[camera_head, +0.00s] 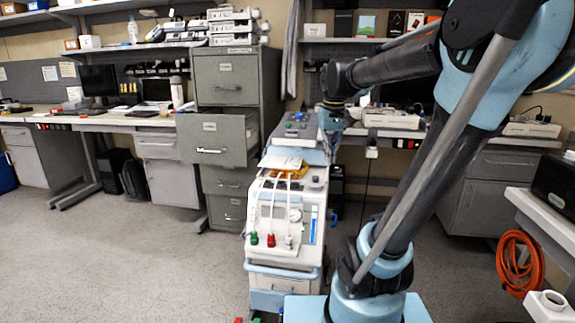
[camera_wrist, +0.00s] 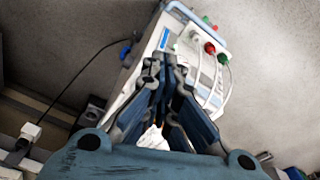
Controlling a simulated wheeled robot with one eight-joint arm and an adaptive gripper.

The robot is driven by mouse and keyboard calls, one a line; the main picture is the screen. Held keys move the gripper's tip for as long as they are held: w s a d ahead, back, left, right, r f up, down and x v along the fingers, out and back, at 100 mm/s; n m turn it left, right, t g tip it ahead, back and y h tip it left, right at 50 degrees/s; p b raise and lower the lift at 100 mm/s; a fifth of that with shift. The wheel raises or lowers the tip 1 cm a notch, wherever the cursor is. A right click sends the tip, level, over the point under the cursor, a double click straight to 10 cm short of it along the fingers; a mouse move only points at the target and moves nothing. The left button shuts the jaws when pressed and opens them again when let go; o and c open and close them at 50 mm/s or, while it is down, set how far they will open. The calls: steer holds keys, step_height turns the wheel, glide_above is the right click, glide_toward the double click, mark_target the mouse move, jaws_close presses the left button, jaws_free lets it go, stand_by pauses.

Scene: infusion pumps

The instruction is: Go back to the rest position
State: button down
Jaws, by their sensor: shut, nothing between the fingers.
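My arm reaches up and over from the lower right in the head view. My gripper (camera_head: 331,122) hangs fingers down by the right side of the cart's rear top. In the wrist view my gripper (camera_wrist: 165,68) has its two dark blue fingers close together, with nothing held. The white and blue medical cart (camera_head: 286,240) stands in front of me, with red, green and white fittings on its front. The same cart (camera_wrist: 150,72) lies behind the fingers in the wrist view, partly hidden by them. No rest position marker is visible.
A grey filing cabinet (camera_head: 226,80) with an open drawer (camera_head: 212,143) stands left of the cart. A bench with a white device (camera_head: 391,119) is behind my gripper. A coiled orange hose (camera_head: 518,262) hangs at right. The floor (camera_head: 120,260) at left is clear.

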steer(key=s+d+f+m, duration=0.1)
steer(key=s+d+f, duration=0.1)
steer(key=s+f, duration=0.6)
steer(key=s+d+f+t, duration=0.1)
steer(key=s+d+f, duration=0.2)
steer(key=s+f, duration=0.6)
step_height(320, 180, down, 2)
steer(key=shift+s+d+f+m, duration=0.15)
steer(key=shift+s+m, duration=0.1)
steer(key=shift+m, duration=0.15)
